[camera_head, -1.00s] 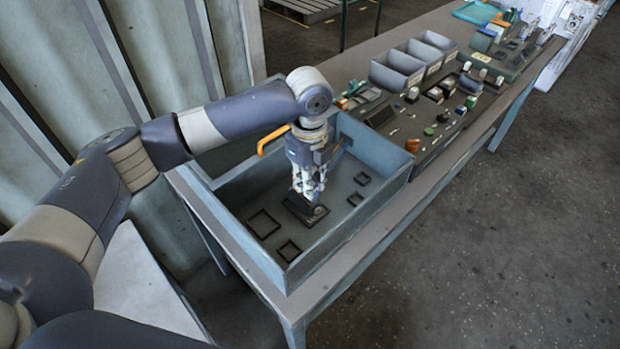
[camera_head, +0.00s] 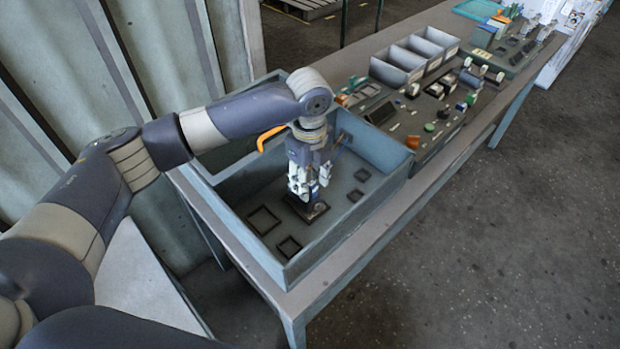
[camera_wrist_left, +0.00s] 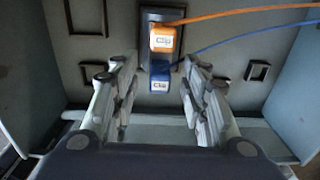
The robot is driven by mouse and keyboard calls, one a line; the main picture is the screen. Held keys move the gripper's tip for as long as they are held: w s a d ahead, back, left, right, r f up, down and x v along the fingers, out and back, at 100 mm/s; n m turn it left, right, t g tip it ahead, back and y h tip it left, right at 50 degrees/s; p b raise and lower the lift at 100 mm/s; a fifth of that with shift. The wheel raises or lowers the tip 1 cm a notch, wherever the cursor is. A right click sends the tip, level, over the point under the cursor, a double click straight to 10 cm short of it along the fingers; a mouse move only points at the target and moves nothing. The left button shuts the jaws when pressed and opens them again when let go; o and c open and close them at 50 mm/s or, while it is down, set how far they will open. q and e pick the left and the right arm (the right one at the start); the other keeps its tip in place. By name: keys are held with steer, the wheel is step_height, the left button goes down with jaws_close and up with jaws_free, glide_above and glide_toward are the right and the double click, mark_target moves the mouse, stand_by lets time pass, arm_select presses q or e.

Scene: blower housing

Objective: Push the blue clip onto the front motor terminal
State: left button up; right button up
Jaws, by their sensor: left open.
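The blue clip (camera_wrist_left: 160,75) shows in the left wrist view with a blue wire running off to the right. It sits at the near end of a dark motor block (camera_wrist_left: 152,18), directly below the orange clip (camera_wrist_left: 163,40). Whether it is fully seated on the front terminal cannot be told. My left gripper (camera_wrist_left: 160,85) is open, with one finger on each side of the blue clip and visible gaps to both. In the head view my left gripper (camera_head: 308,192) points down over the dark block (camera_head: 317,212) in the bin. My right gripper is not in view.
The grey-blue bin (camera_head: 352,228) has high walls around the gripper. Several dark square frames, one here (camera_head: 264,220), lie on its floor. An orange wire (camera_wrist_left: 240,13) runs right from the orange clip. Grey trays (camera_head: 398,66) and small parts stand farther along the bench.

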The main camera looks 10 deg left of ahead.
arm_select(q)
step_height(320, 180, up, 12)
stand_by(0.5)
steer(key=shift+s, duration=0.1)
